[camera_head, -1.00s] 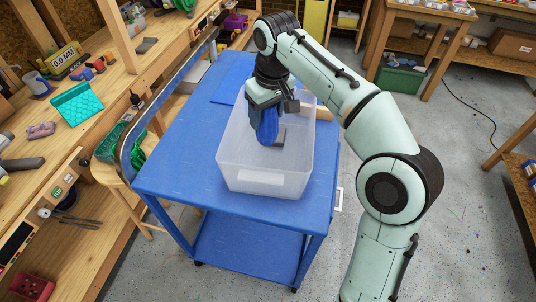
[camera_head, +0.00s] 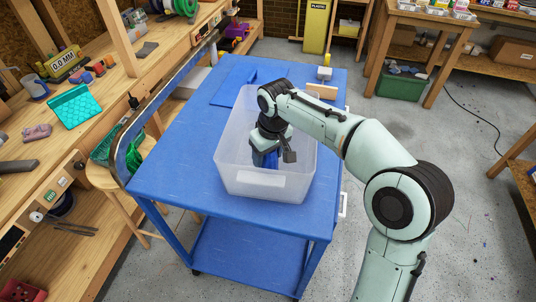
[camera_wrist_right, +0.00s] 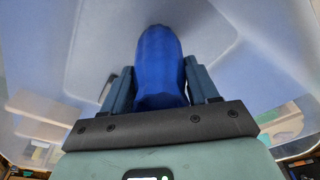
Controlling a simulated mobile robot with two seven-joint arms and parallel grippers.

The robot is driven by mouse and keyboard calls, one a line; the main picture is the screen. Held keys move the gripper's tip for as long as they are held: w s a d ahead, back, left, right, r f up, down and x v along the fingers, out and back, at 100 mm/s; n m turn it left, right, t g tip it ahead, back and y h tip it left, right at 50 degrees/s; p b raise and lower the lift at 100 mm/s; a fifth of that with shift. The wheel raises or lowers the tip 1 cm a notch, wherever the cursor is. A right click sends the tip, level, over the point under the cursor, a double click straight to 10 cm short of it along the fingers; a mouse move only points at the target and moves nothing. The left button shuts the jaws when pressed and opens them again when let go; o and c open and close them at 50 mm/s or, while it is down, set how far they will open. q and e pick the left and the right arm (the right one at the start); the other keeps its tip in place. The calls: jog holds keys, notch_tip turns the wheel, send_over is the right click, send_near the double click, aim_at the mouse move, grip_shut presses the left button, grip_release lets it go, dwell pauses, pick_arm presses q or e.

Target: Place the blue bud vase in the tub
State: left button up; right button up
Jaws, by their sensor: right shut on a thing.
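The blue bud vase (camera_head: 265,159) is inside the translucent tub (camera_head: 262,188), held by my right gripper (camera_head: 272,152), which reaches down between the tub's walls. In the right wrist view the vase (camera_wrist_right: 160,62) shows between the two fingers of the right gripper (camera_wrist_right: 161,85), which are shut on it. The tub's pale inner surface surrounds it there. I cannot tell whether the vase touches the tub's floor. The tub stands on the blue cart (camera_head: 180,185). My left gripper is not in view.
A wooden block (camera_head: 321,91) and a small grey-and-yellow item (camera_head: 324,73) stand on the cart behind the tub. A blue flat sheet (camera_head: 233,87) lies at the cart's back left. A wooden workbench with tools runs along the left. The cart's front left is clear.

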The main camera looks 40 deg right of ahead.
jog(key=shift+f, duration=0.15)
jog(key=o, duration=1.1)
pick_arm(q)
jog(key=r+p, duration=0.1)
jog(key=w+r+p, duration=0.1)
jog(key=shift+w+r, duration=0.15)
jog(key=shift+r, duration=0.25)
pick_arm(e)
jog(key=r, duration=0.4)
jog(key=s+r, duration=0.1)
jog(key=r, duration=0.7)
jog(key=shift+s+r, duration=0.15)
jog(key=shift+s, duration=0.25)
